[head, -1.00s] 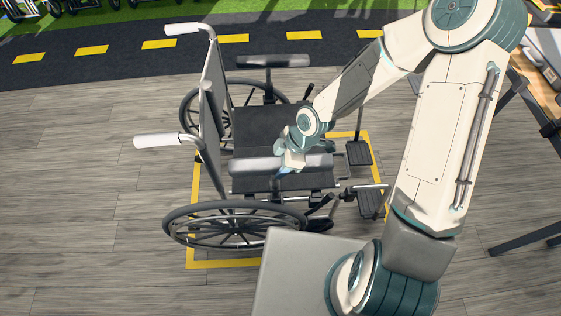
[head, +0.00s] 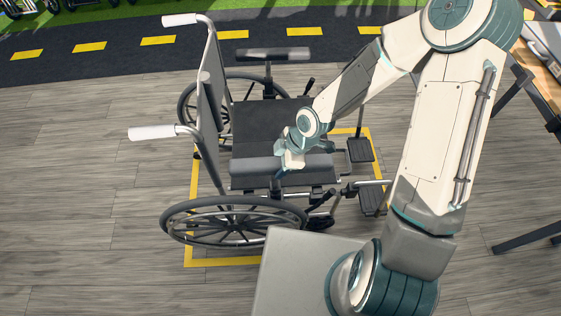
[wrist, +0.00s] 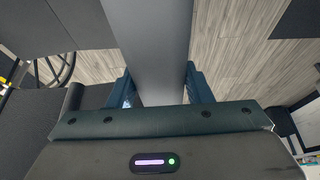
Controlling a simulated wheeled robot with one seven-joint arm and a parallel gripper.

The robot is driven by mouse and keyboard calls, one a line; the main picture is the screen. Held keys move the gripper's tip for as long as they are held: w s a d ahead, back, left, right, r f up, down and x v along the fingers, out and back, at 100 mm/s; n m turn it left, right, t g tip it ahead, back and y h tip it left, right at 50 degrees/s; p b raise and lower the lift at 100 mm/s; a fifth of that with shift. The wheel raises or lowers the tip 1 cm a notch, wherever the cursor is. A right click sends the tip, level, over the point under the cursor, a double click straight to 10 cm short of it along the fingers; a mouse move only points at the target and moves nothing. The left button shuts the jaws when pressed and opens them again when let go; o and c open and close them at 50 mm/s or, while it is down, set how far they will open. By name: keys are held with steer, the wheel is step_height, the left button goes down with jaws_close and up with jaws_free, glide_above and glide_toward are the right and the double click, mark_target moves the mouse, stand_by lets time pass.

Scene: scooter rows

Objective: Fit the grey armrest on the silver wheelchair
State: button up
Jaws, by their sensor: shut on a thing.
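The silver wheelchair (head: 268,135) stands on the floor inside a yellow outline, its backrest and push handles to the left. The grey armrest (head: 253,169) lies level along the near side of the seat, above the near wheel. My gripper (head: 289,162) is shut on the armrest near its middle, from above. In the wrist view the armrest (wrist: 150,45) runs as a wide grey band between my two fingers (wrist: 158,88). A post shows below the armrest, but I cannot tell whether the armrest is seated on it or just above it.
The far armrest (head: 272,54) is on the wheelchair's other side. The near wheel (head: 233,222) and footrests (head: 372,199) stick out beside the seat. A table (head: 540,75) stands at the right. Floor left of the wheelchair is clear.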

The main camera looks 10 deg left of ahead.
steer(key=shift+f+b, duration=1.1)
steer(key=shift+f, duration=0.3)
steer(key=o, duration=1.4)
steer(key=p+v, duration=0.3)
steer(key=v, duration=1)
steer(key=shift+d+r+p, duration=0.1)
steer(key=shift+r+p, duration=0.25)
